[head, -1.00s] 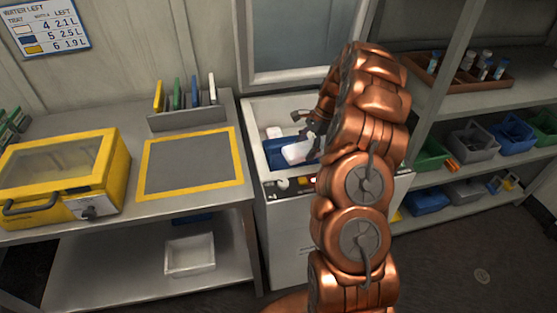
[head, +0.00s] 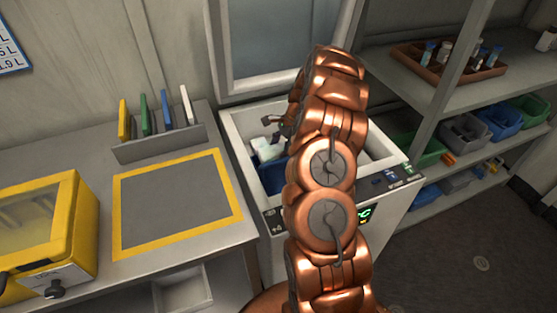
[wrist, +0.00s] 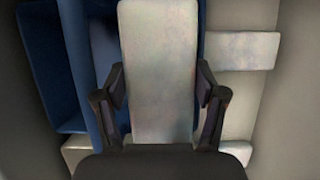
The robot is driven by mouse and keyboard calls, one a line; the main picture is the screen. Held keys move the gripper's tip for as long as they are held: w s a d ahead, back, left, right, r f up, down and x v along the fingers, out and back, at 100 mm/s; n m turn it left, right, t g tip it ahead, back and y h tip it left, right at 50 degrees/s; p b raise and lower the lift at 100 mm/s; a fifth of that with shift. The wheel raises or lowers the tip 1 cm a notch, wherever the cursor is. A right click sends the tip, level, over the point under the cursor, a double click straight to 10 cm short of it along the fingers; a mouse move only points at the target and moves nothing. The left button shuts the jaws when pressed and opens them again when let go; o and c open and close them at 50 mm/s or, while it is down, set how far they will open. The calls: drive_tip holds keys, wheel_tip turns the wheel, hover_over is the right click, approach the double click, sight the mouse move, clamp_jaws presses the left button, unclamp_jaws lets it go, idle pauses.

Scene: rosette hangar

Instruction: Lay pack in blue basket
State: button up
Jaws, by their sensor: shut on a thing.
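My gripper (wrist: 160,92) is shut on a pale, whitish pack (wrist: 158,70), one finger on each long side. The pack lies lengthwise in the wrist view, over or in front of the blue basket (wrist: 50,65); I cannot tell the gap between them. In the head view my gripper (head: 283,132) reaches down into an open white chest (head: 236,135). A whitish pack (head: 263,150) shows beside it, above the blue basket (head: 272,178). My arm hides much of the chest's inside.
More pale packs lie in the chest, one at right in the wrist view (wrist: 240,50). A table with a yellow-edged mat (head: 180,240), a divider rack (head: 160,142) and a yellow box (head: 45,235) stands left. Shelves with bins (head: 500,120) stand right.

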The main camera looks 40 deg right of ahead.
drive_tip(key=shift+f+p, duration=0.4)
drive_tip(key=shift+f, duration=1.85)
drive_tip(key=shift+f, duration=0.6)
drive_tip(key=o, duration=1.2)
drive_tip(key=shift+c, duration=0.2)
